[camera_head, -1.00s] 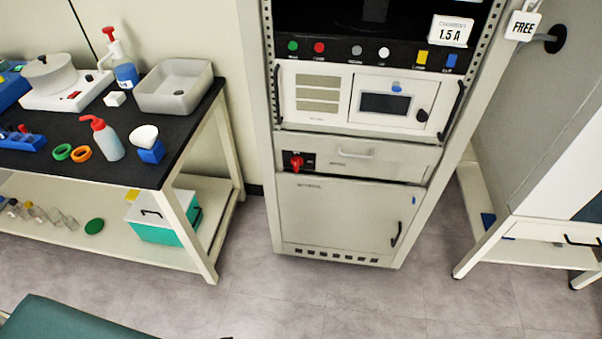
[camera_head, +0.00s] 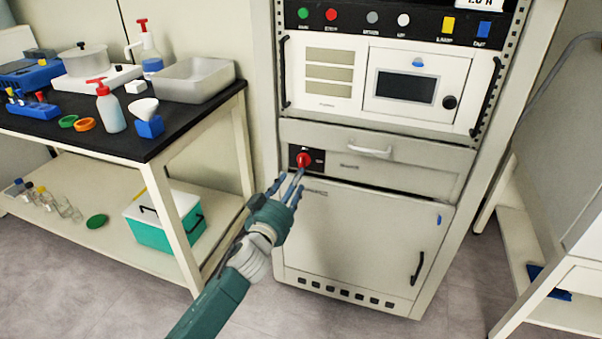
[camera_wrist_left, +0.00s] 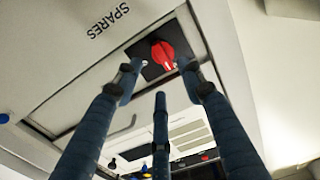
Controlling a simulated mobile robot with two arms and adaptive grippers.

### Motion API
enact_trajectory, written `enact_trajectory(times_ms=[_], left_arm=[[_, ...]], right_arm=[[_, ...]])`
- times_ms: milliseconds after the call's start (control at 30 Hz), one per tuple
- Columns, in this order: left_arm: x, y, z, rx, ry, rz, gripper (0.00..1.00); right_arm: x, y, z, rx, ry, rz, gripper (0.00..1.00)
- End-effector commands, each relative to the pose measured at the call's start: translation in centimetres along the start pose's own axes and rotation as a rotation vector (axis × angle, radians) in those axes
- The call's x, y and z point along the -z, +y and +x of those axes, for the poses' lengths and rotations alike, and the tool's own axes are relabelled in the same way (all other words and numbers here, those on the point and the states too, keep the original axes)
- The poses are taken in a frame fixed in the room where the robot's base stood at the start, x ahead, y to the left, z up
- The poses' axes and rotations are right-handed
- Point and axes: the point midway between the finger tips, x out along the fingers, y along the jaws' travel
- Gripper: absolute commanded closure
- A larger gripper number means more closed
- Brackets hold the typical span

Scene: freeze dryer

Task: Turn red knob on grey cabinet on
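The red knob (camera_head: 304,160) sits on a small black plate at the left end of the drawer panel on the grey cabinet (camera_head: 370,230). In the left wrist view the knob (camera_wrist_left: 163,55) has a white pointer mark on its face. My left gripper (camera_head: 289,182) is open and empty just in front of the knob, slightly below it in the head view. In the left wrist view its fingers (camera_wrist_left: 160,82) are spread, with the knob showing between the two outer tips. Contact with the knob cannot be made out. My right gripper is not in view.
A drawer handle (camera_head: 369,151) is right of the knob, and a door handle (camera_head: 418,268) is lower right. Above is a white unit with a dark screen (camera_head: 405,87). A black-topped bench (camera_head: 190,120) with bottles and a basin stands left. A white-framed stand (camera_head: 525,250) is at right.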

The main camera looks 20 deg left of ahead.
Motion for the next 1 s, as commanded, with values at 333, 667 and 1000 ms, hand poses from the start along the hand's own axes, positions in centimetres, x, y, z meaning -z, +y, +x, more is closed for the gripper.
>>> enact_trajectory(times_ms=[333,667,1000], left_arm=[[-0.2,0.0,6.0,0.000,0.000,0.002,0.60],[-0.2,0.0,7.2,0.000,-0.002,0.001,0.60],[-0.2,0.0,7.2,0.000,-0.002,0.001,1.00]], right_arm=[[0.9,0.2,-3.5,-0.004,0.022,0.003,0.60],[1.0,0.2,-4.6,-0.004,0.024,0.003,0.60],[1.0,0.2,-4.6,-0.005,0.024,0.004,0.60]])
